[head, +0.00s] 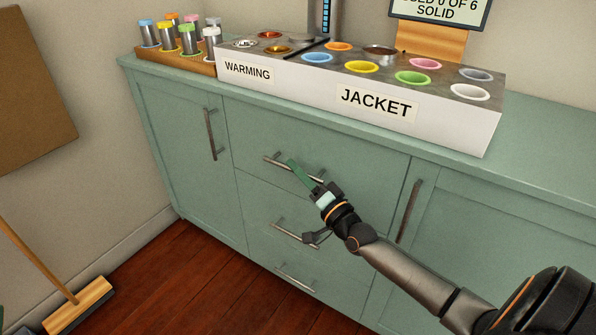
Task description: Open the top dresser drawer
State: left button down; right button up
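The top dresser drawer (345,160) is the uppermost of three in the middle of the green dresser. Its front looks flush with the dresser, so it appears shut. Its metal bar handle (275,161) runs across the front. My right gripper (292,164) reaches in from the lower right, and its green fingers overlap the middle of this handle in the picture. The fingers show as one narrow strip, so I cannot tell whether they are apart or closed around the bar. My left gripper is out of view.
Lower drawers have bar handles (297,235) below. A left door (185,150) and a right door (480,240) flank the drawers. A box labelled JACKET (480,130) and a wooden rack of vials (190,64) stand on top. A broom (75,305) rests on the floor at left.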

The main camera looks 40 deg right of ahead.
grip_shut()
dwell(1.0)
